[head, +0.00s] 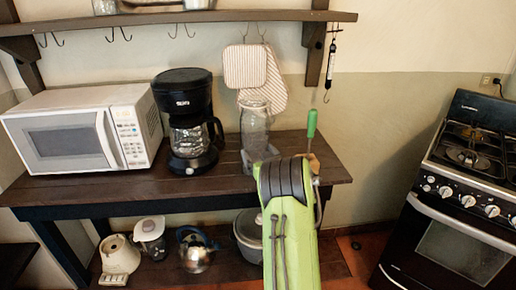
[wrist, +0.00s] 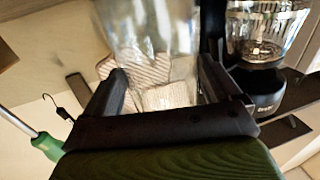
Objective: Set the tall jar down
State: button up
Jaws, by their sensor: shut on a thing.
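The tall jar (head: 255,128) is clear glass and upright in the head view, over the right part of the dark wooden counter (head: 215,188). My gripper (head: 262,160) is at its lower part, and my green arm hides some of what lies behind. In the wrist view, the jar (wrist: 155,50) is between the two dark fingers of my gripper (wrist: 165,95), which is shut on it. I cannot tell whether the jar's base touches the counter.
A black coffee maker (head: 188,120) stands just left of the jar, with a white microwave (head: 85,130) further left. A green-handled tool (head: 311,125) is right of the jar. A wall shelf (head: 180,17) is above. A stove (head: 455,190) stands at the right.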

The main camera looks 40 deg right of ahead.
jog(key=shift+r, duration=0.3)
jog(key=shift+f, duration=0.1)
jog(key=o, duration=1.8)
jog(key=shift+f, duration=0.2)
jog(key=shift+r, duration=0.1)
